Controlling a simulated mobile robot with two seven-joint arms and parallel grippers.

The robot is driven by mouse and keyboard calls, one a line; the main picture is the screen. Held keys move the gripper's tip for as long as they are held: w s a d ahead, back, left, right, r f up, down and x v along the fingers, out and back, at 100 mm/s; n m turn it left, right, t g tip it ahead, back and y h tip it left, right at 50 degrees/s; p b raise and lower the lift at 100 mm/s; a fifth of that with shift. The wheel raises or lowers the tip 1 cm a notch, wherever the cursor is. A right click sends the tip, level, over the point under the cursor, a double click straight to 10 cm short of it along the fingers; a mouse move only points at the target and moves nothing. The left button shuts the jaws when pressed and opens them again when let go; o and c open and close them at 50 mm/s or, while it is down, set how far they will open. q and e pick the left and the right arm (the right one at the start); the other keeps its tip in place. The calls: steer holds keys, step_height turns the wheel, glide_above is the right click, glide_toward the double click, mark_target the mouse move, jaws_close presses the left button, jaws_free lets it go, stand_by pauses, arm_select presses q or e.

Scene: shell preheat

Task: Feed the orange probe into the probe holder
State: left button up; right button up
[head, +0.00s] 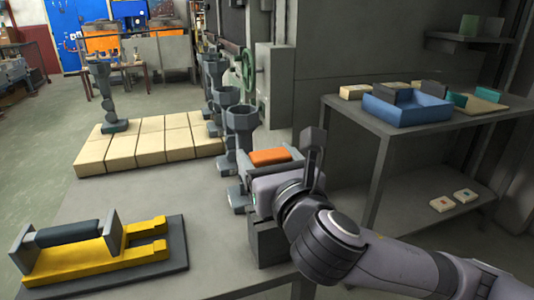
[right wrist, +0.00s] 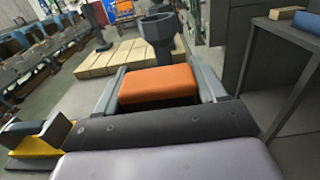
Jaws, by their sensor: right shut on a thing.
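An orange block (head: 269,157), which I take to be the probe, sits between the fingers of my right gripper (head: 268,164). It also shows in the right wrist view (right wrist: 157,84), with a grey finger on each side. The right gripper is shut on it, above the right end of the table. A grey cup-topped stand (head: 240,119) is just behind the gripper, with several similar stands in a row beyond. I cannot tell which thing is the probe holder. The lower end of the probe is hidden. My left gripper is not in view.
A yellow fixture (head: 80,265) with a dark roller lies at the front left of the table (head: 170,200). Cream blocks (head: 122,150) lie behind, with one stand on them. A dark box (head: 268,244) is below my gripper. A blue tray (head: 408,112) sits on the right-hand bench.

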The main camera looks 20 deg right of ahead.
steer(key=shift+f+b, duration=0.6)
steer(key=shift+f, duration=0.8)
steer(key=o, duration=1.3)
steer(key=shift+o, duration=0.2)
steer(key=s, duration=0.7)
steer(key=shift+s+d, duration=0.1)
